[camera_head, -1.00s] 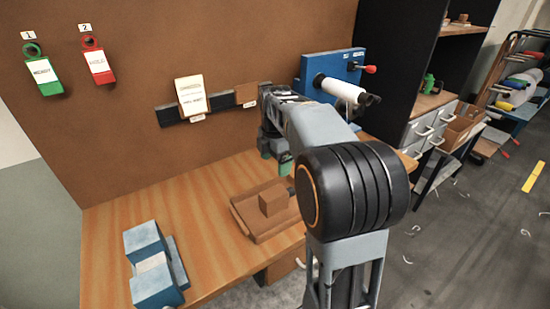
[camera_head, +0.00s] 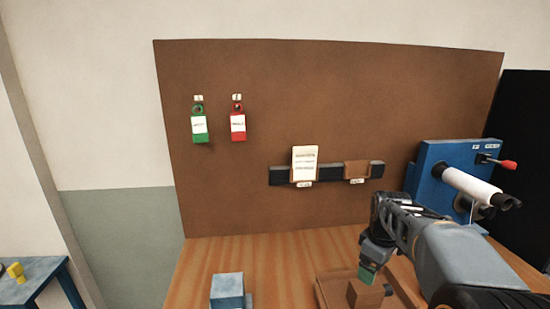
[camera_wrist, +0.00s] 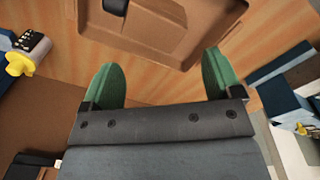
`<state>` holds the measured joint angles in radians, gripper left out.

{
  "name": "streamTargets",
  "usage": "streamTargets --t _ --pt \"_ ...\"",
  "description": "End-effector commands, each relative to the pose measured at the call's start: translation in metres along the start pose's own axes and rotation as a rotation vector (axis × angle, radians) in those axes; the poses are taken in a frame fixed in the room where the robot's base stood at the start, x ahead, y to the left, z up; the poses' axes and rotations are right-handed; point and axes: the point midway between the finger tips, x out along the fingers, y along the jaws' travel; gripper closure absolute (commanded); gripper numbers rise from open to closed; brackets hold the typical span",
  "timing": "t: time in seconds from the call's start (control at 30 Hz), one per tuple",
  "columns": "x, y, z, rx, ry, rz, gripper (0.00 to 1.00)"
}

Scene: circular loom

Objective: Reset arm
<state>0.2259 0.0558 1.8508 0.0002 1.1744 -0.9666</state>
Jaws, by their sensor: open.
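My gripper (camera_head: 367,274) hangs at the end of my arm, at the lower right of the head view, above the work table. In the wrist view its two green fingers (camera_wrist: 158,78) stand wide apart with nothing between them. A brown tray (camera_head: 322,291) lies on the table below the gripper, and a brown block (camera_head: 364,294) sits in it. In the wrist view the tray (camera_wrist: 205,45) and block (camera_wrist: 152,22) are beyond the fingertips. My gripper partly covers the block in the head view.
A blue block-shaped fixture (camera_head: 227,290) is on the table at left. The brown back panel (camera_head: 330,90) carries green (camera_head: 199,128) and red (camera_head: 238,127) tags and a card (camera_head: 304,163).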

Motion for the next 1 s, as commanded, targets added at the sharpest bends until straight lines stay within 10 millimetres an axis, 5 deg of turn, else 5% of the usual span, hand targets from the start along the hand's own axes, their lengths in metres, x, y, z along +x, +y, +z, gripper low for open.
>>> streamTargets --t 0.3,0.5,1.0 --pt "0.018 -0.106 0.031 0.748 0.143 0.064 0.15" --pt "0.023 -0.149 0.046 0.778 0.216 0.075 0.15" --pt "0.013 -0.161 0.046 0.743 0.265 0.089 0.15"
